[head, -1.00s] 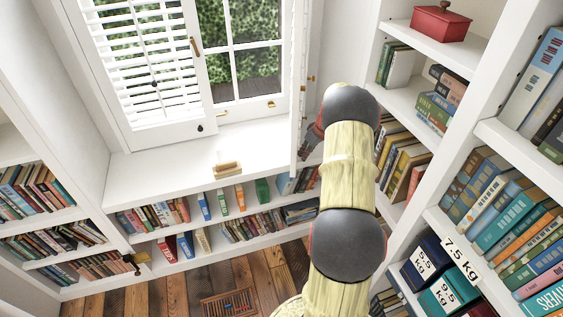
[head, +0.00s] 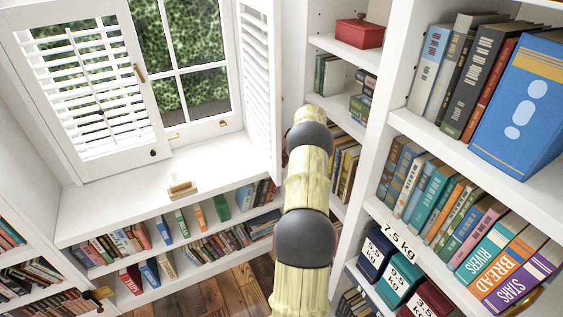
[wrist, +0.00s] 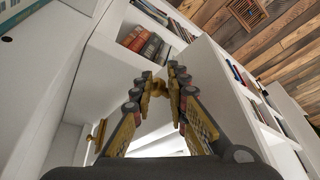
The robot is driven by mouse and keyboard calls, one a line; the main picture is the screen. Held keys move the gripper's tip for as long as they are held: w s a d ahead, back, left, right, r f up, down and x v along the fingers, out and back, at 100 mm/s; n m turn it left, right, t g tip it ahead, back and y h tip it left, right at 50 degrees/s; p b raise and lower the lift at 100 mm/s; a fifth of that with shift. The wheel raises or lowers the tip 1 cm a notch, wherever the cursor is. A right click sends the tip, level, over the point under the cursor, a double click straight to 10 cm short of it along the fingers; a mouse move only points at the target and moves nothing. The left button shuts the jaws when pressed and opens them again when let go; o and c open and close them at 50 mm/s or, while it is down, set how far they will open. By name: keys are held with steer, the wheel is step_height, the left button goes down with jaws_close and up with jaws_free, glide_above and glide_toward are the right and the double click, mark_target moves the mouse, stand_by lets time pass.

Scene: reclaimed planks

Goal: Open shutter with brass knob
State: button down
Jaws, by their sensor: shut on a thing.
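The right shutter (head: 258,75) stands swung out from the window, its louvres seen at a steep angle in the head view. The left shutter (head: 85,85) lies across the left part of the window and has a dark knob (head: 153,153). In the wrist view my gripper (wrist: 163,83) is shut on a small brass knob (wrist: 158,89), held between the fingertips. A white panel (wrist: 215,75) lies beside the knob; I cannot tell for sure that it is the shutter. In the head view my arm hides the gripper and the knob.
A white bookcase (head: 400,135) with books and labelled weight boxes stands close on the right of my arm. A wooden-handled item (head: 182,190) lies on the sill (head: 120,205). Low bookshelves run under the sill. A floor vent (wrist: 246,12) shows in the wrist view.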

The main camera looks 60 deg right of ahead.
steer(key=shift+w+d+r+h, duration=0.3)
steer(key=shift+w+d+r, duration=0.3)
steer(key=shift+w+r, duration=0.15)
steer(key=c, duration=2.1)
jaws_free()
steer(key=shift+w+f, duration=0.2)
steer(key=shift+w, duration=0.05)
steer(key=o, duration=0.4)
steer(key=shift+w+a, duration=0.1)
steer(key=shift+w, duration=0.5)
steer(key=shift+o, duration=0.3)
steer(key=shift+s, duration=0.3)
steer(key=shift+d+r, duration=0.2)
steer(key=r, duration=0.6)
steer(key=shift+s+a+r, duration=0.1)
steer(key=shift+a+r, duration=0.2)
steer(key=shift+d+r, duration=0.1)
steer(key=shift+r, duration=0.95)
steer(key=shift+s+a, duration=0.1)
steer(key=shift+a, duration=0.1)
